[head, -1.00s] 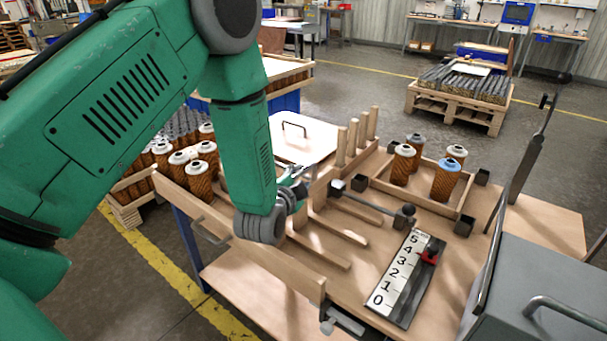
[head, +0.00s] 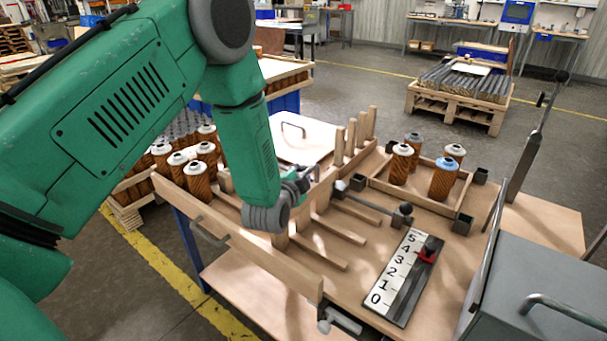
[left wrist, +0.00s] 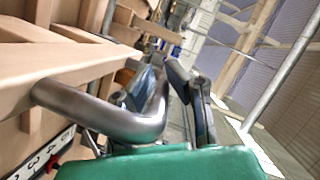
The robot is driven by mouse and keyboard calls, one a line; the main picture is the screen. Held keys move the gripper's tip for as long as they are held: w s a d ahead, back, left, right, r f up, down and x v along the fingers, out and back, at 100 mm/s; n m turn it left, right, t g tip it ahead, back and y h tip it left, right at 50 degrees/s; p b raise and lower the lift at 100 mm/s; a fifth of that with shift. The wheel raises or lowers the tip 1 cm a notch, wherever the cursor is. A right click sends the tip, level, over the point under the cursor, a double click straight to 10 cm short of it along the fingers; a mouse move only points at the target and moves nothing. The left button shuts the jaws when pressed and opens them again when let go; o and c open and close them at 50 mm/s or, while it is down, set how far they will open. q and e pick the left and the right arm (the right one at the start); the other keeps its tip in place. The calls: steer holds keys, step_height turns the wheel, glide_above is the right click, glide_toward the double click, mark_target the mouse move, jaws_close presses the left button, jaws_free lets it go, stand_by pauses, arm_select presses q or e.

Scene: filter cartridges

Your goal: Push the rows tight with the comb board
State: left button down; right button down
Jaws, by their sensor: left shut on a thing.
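My left gripper (head: 303,180) is shut on the bent grey metal handle (left wrist: 110,118) of the pale wooden comb board (left wrist: 70,64). The wrist view shows the tube running from the wood to between the two fingers (left wrist: 178,88). In the head view my green forearm and wrist hide much of the comb board; part of it shows just right of the gripper (head: 323,188). Wooden divider strips (head: 340,229) lie in parallel on the table. Several brown cartridges (head: 197,183) with white caps stand left of my forearm. My right gripper is not in view.
A long wooden rail (head: 250,252) edges the table at the front left. A number scale (head: 398,280) with a red slider (head: 425,256) lies at the right. Several cartridges stand in a wooden tray (head: 425,203) behind. A grey metal box (head: 545,285) blocks the right front.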

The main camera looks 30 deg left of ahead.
arm_select(q)
steer(key=w+a+b, duration=0.2)
steer(key=w+a, duration=0.1)
steer(key=a, duration=3.1)
steer(key=shift+r+b, duration=0.35)
steer(key=shift+b, duration=0.05)
steer(key=shift+w, duration=0.1)
steer(key=c, duration=2.3)
jaws_free()
steer(key=o, duration=0.7)
steer(key=shift+r, duration=0.1)
steer(key=shift+o, duration=0.2)
steer(key=shift+d, duration=0.15)
steer(key=shift+f, duration=0.2)
